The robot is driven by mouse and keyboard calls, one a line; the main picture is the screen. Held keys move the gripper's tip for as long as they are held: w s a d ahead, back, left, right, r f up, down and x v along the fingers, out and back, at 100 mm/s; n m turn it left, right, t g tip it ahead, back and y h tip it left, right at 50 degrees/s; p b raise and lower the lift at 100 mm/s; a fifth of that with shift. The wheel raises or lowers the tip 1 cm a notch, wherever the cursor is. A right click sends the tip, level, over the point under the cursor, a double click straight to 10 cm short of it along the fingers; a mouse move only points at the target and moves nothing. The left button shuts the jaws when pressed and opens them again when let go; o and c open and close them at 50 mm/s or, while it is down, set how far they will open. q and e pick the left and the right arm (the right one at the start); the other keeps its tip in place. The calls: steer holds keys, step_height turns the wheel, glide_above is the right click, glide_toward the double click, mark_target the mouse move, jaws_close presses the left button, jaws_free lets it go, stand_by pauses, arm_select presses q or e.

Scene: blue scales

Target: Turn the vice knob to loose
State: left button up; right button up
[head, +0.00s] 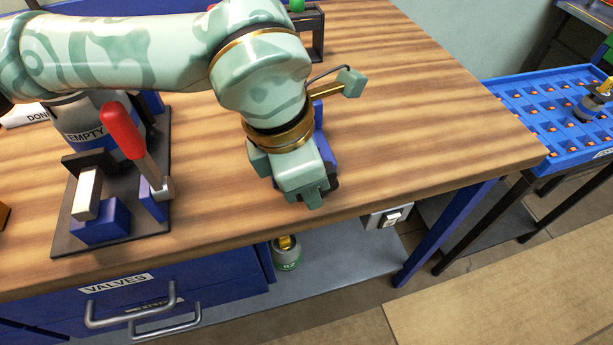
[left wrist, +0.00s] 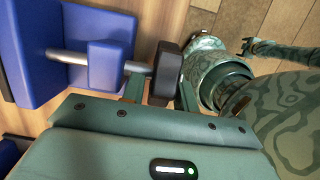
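The vice shows best in the left wrist view: a blue back block (left wrist: 30,50), a blue moving jaw (left wrist: 108,65) on a grey shaft, and a dark knob (left wrist: 166,72) at the shaft's end. In the head view my left gripper (head: 308,190) points down in front of the vice, whose blue body (head: 322,145) is mostly hidden. In the left wrist view the left gripper's fingers (left wrist: 162,92) stand on both sides of the knob; whether they press on it is unclear. What seems my right gripper (left wrist: 248,46) shows small at the upper right.
A dark plate with a red-handled lever clamp (head: 125,130) and an EMPTY-labelled cylinder (head: 90,122) stand at left on the wooden bench (head: 430,130). A blue tray (head: 545,110) is on a stand at right. The bench right of the vice is clear.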

arm_select(q)
steer(key=p+v, duration=0.5)
steer(key=v, duration=1.1)
arm_select(e)
steer(key=shift+t, duration=0.4)
steer(key=w+r, duration=0.1)
steer(key=r, duration=0.1)
steer(key=w+r, duration=0.1)
steer(key=r, duration=0.1)
steer(key=shift+w+r, duration=0.2)
arm_select(q)
steer(key=shift+a+r, duration=0.1)
